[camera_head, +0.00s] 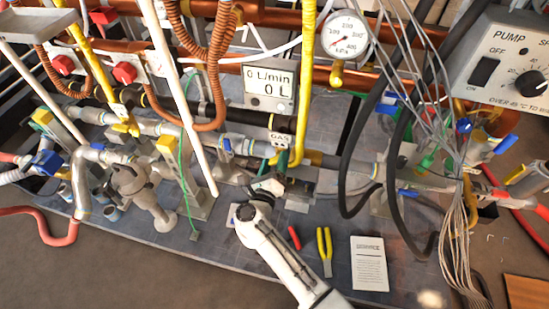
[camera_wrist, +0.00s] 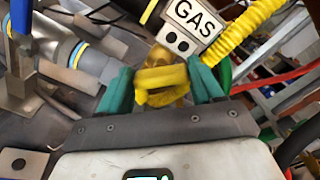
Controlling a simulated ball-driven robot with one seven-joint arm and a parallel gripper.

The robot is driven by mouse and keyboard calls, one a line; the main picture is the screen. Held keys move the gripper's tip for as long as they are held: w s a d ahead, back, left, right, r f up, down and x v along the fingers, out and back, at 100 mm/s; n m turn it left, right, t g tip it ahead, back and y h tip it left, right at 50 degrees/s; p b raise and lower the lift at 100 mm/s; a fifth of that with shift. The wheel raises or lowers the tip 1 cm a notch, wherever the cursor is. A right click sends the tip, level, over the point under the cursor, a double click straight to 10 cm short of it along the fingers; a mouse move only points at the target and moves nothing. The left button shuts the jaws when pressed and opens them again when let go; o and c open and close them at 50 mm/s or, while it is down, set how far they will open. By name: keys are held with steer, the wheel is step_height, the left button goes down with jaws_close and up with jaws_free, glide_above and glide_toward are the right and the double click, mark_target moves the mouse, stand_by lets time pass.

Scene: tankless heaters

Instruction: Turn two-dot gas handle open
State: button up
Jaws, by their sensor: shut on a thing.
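The yellow gas handle (camera_wrist: 162,84) sits between the teal fingers of my gripper (camera_wrist: 161,72) in the wrist view, and my gripper is shut on it. A white GAS tag (camera_wrist: 195,16) with two black dots is just above the handle. The GAS tag (camera_head: 281,140) also shows in the head view, on the lower end of a yellow pipe (camera_head: 303,90). There my gripper (camera_head: 283,160) is just below the tag, and the handle is mostly hidden by the gripper.
Grey pipes with blue valves (camera_head: 229,145) run beside the gripper. Black hoses (camera_head: 350,165) and grey cables (camera_head: 463,190) hang to the right. Yellow-handled pliers (camera_head: 325,252) and a paper sheet (camera_head: 369,264) lie on the panel in front. A 0 L/min meter (camera_head: 270,88) stands behind.

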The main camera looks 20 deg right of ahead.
steer(key=n+p, duration=0.2)
steer(key=n, duration=0.2)
steer(key=shift+a+n, duration=0.1)
steer(key=shift+n, duration=0.2)
steer(key=shift+f+n+p, duration=0.2)
steer(key=shift+n+p, duration=0.6)
steer(key=shift+n, duration=1.1)
steer(key=o, duration=1)
steer(key=shift+o, duration=0.2)
steer(key=p+v, duration=0.3)
steer(key=v, duration=0.7)
steer(key=shift+s+a, duration=0.25)
steer(key=shift+s, duration=0.05)
steer(key=shift+w, duration=0.1)
